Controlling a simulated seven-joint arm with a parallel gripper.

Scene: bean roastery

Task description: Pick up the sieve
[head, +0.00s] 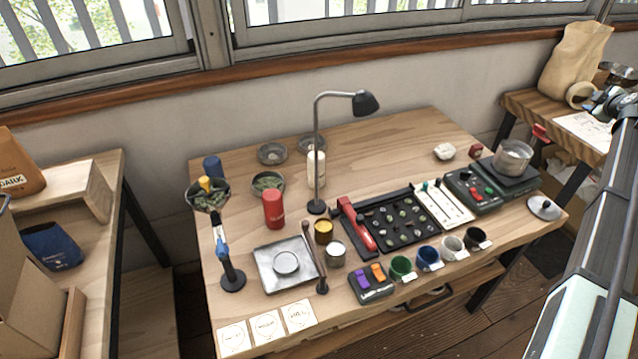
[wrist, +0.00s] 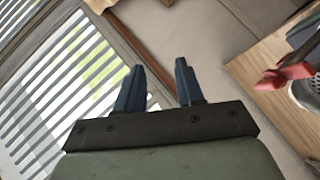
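I cannot tell for certain which thing is the sieve. In the wrist view a grey perforated metal piece (wrist: 308,94) lies at the right edge beside a red part (wrist: 284,76), both partly cut off. My gripper (head: 592,103) is at the upper right in the head view, far from the bowl. In the wrist view its fingers (wrist: 160,88) are apart with nothing between them.
A paper bag (head: 575,58) stands on the right table. The main table's back middle is fairly clear.

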